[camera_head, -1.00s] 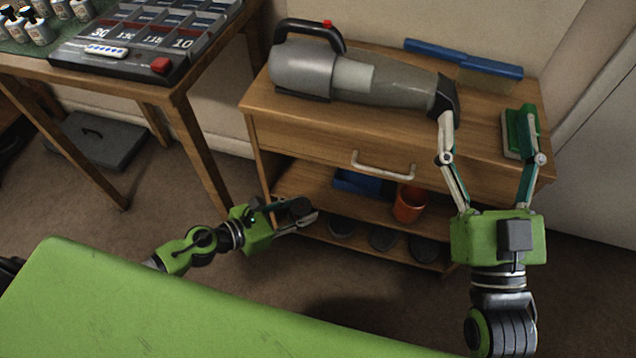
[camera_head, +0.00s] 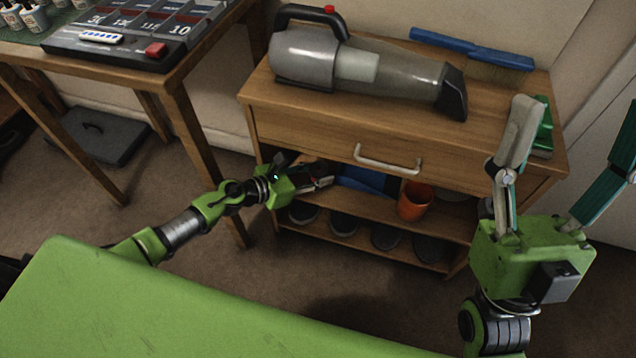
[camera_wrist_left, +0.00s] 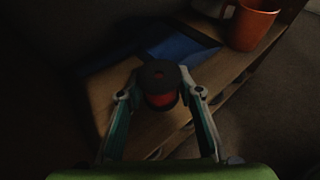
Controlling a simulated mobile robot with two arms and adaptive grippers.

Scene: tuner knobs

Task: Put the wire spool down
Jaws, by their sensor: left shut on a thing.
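The wire spool (camera_wrist_left: 160,78), with black flanges and a red winding, is between the fingertips of my left gripper (camera_wrist_left: 161,96) in the left wrist view. The gripper is shut on it. In the head view my left gripper (camera_head: 322,178) reaches into the open shelf space under the drawer, at its left end; the spool is hard to make out there. Wooden shelf (camera_wrist_left: 103,92) lies under the spool; I cannot tell whether they touch. My right gripper (camera_head: 575,135) is open and empty in front of the cabinet's right end.
The drawer front (camera_head: 330,148) is above. A handheld vacuum (camera_head: 365,65) and a blue brush (camera_head: 470,47) lie on top. Several dark items line the lower shelf.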

